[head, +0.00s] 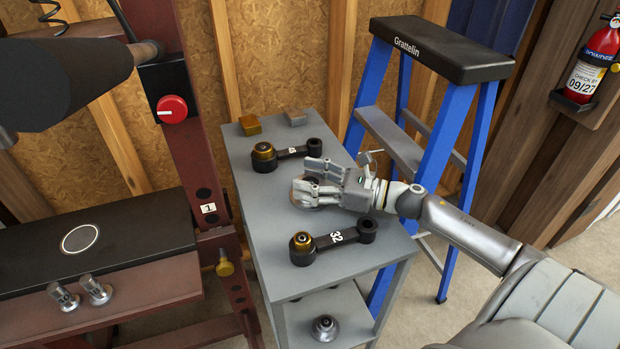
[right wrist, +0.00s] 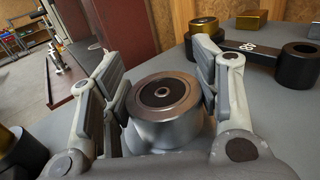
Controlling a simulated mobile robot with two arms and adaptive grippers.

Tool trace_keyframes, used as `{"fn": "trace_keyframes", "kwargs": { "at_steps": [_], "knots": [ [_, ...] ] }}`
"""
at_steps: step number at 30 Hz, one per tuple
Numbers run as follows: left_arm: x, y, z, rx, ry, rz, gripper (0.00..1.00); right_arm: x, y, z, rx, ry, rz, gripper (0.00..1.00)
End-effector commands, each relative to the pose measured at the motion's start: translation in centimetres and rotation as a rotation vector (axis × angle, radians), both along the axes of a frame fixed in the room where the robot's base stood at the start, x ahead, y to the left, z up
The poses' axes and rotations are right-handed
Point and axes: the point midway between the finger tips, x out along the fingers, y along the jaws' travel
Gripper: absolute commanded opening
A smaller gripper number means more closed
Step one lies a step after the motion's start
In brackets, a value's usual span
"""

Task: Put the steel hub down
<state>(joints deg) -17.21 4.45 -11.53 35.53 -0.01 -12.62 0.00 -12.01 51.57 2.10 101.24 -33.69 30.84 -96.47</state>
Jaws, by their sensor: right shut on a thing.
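The steel hub (right wrist: 163,108) is a short silver cylinder with a dark ringed top and a centre hole. My right gripper (right wrist: 160,105) is shut on it, with fingers on both sides. In the head view my right gripper (head: 308,191) is over the grey cart top (head: 272,270), between two black link arms, and its fingers hide most of the hub. The hub looks upright and close to the cart top; I cannot tell whether it touches. My left gripper is not in view.
One black arm (head: 290,152) with a brass bushing lies behind the gripper, another marked 32 (head: 338,237) in front. Brass (head: 250,124) and grey (head: 295,117) blocks sit at the back. A blue stepladder (head: 440,110) stands right, a red press frame (head: 185,110) left. The cart's front left is bare.

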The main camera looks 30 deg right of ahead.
Motion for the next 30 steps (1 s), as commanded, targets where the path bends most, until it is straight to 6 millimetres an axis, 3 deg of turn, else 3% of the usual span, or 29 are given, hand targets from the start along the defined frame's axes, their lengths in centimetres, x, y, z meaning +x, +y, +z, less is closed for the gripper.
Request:
{"fn": "trace_keyframes", "kwargs": {
  "at_steps": [1, 6, 18, 30],
  "knots": [
    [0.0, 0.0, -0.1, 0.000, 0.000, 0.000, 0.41, 0.0, 0.0, -0.1, 0.000, 0.000, 0.000, 0.59],
    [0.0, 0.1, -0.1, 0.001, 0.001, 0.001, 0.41, 0.0, 0.0, -0.1, 0.000, 0.000, 0.000, 0.78],
    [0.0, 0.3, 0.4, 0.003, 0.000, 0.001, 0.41, 0.0, 0.0, 0.4, 0.001, 0.001, 0.000, 0.78],
    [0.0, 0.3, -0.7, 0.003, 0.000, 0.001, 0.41, -3.9, -3.0, -0.1, 0.001, 0.004, -0.002, 0.78]
  ]
}}
